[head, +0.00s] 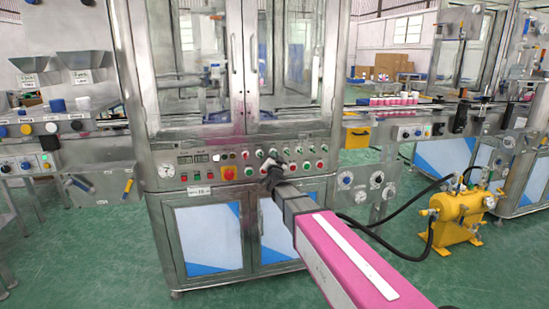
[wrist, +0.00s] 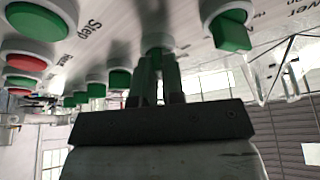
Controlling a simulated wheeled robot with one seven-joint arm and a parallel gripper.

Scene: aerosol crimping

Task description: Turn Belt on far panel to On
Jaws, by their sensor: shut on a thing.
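The steel control panel (head: 172,163) of the tall cabinet carries rows of green, red and white buttons and knobs. My gripper (head: 268,168) is at the middle of this panel, with my arm reaching up from the lower right. In the wrist view my gripper (wrist: 157,68) is shut on a green knob (wrist: 157,42) with a pale collar, and its fingers hide most of it. The knob's pointing direction cannot be told. I cannot read a Belt label in either view. Another green knob (wrist: 229,32) sticks out to the right of the held one.
Several green and red buttons (wrist: 26,61) stand close to the left of my fingers. A yellow tank (head: 458,212) with black hoses stands at the right. The green floor (head: 90,250) at left is clear.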

